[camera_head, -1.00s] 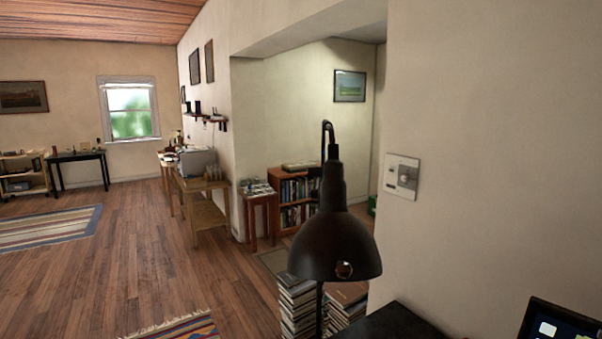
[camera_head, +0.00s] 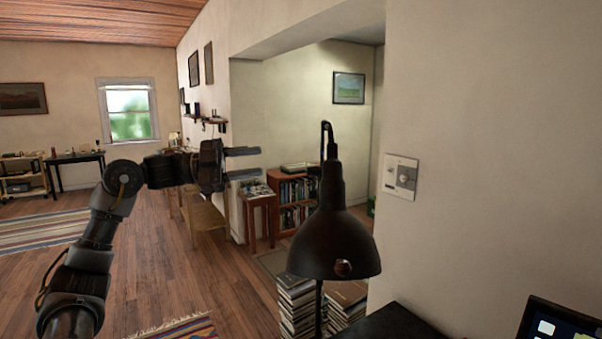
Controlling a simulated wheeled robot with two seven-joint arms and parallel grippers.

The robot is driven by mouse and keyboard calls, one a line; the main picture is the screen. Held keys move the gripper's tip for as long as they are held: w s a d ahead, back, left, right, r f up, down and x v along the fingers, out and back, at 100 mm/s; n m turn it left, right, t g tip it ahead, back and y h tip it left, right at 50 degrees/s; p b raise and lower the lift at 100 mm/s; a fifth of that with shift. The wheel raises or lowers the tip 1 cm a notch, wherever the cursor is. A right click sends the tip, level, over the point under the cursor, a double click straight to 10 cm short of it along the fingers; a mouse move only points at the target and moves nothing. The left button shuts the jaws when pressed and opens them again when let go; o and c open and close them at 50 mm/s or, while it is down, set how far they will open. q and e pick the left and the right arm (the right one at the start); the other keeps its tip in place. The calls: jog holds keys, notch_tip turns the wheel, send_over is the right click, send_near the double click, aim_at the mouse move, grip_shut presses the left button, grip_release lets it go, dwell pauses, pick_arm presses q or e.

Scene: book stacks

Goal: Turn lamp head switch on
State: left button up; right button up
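The black desk lamp's head (camera_head: 332,238) hangs in the middle right, its wide shade facing down. A small round reddish-brown switch (camera_head: 343,267) sits on the front of the shade near its lower rim. My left gripper (camera_head: 243,163) is raised to the left of the lamp, its two grey fingers pointing right with a gap between them. It is open, empty and apart from the lamp head. My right gripper does not show.
Stacks of books (camera_head: 298,303) stand on the floor behind the lamp. A dark surface (camera_head: 396,325) lies at the lower right beside a tablet-like screen (camera_head: 558,328). A wall plate with a dial (camera_head: 401,177) is on the right wall. The space between gripper and lamp looks clear.

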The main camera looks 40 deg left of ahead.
aim_at(314, 171)
pick_arm(q)
jog(key=w+d+g+p, duration=0.2)
jog(key=w+d+p, duration=0.2)
jog(key=d+p, duration=0.3)
jog(key=d+f, duration=0.1)
jog(key=d, duration=0.3)
jog(key=shift+d+h, duration=0.25)
jog(key=shift+h, duration=0.15)
jog(key=shift+g, duration=0.3)
grip_shut()
